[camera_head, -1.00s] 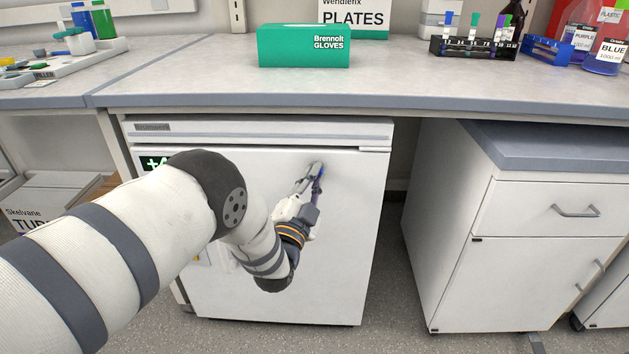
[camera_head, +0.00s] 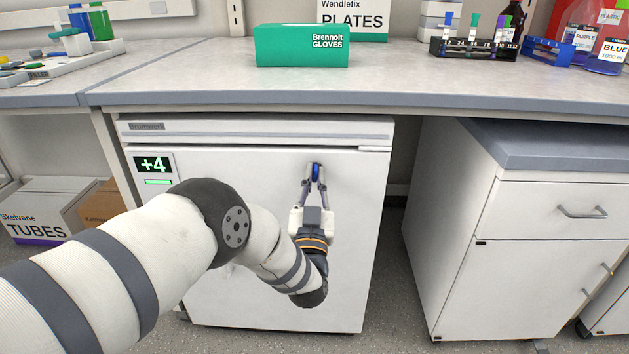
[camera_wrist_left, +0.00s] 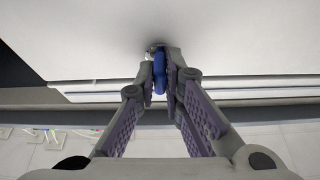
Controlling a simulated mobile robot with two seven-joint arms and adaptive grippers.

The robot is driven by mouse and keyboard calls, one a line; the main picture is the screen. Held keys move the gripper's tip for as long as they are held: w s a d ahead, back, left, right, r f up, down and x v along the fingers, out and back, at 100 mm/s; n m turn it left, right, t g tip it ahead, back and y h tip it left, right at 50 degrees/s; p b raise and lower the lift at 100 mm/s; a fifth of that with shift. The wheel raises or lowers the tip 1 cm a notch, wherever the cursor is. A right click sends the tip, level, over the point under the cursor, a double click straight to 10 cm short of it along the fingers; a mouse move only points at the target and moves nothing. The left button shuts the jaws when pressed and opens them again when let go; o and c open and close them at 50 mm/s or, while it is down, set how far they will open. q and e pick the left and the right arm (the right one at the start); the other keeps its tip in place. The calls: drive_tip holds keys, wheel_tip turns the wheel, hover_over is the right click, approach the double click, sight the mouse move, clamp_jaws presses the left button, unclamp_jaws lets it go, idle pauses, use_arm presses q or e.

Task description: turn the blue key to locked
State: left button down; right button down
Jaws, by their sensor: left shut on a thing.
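The blue key (camera_head: 316,172) sits in the lock on the upper right of the white fridge door (camera_head: 255,250). My left gripper (camera_head: 315,178) is shut on the key, one finger on each side of it. In the left wrist view the blue key (camera_wrist_left: 159,74) shows between the fingertips (camera_wrist_left: 160,80), with a bit of the metal lock behind it. In the head view the key's bow looks upright. The lock's markings cannot be made out. My right gripper is not in view.
The fridge has a green display reading +4 (camera_head: 153,164). The bench top (camera_head: 400,82) overhangs the fridge and holds a green glove box (camera_head: 302,45) and tube racks. A drawer cabinet (camera_head: 530,240) stands to the right, with a gap between.

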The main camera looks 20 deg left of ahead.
use_arm(q)
drive_tip(key=shift+n, duration=0.6)
drive_tip(key=c, duration=1.7)
unclamp_jaws()
drive_tip(key=shift+s, duration=0.1)
drive_tip(key=v, duration=1.2)
drive_tip(key=shift+d, duration=0.15)
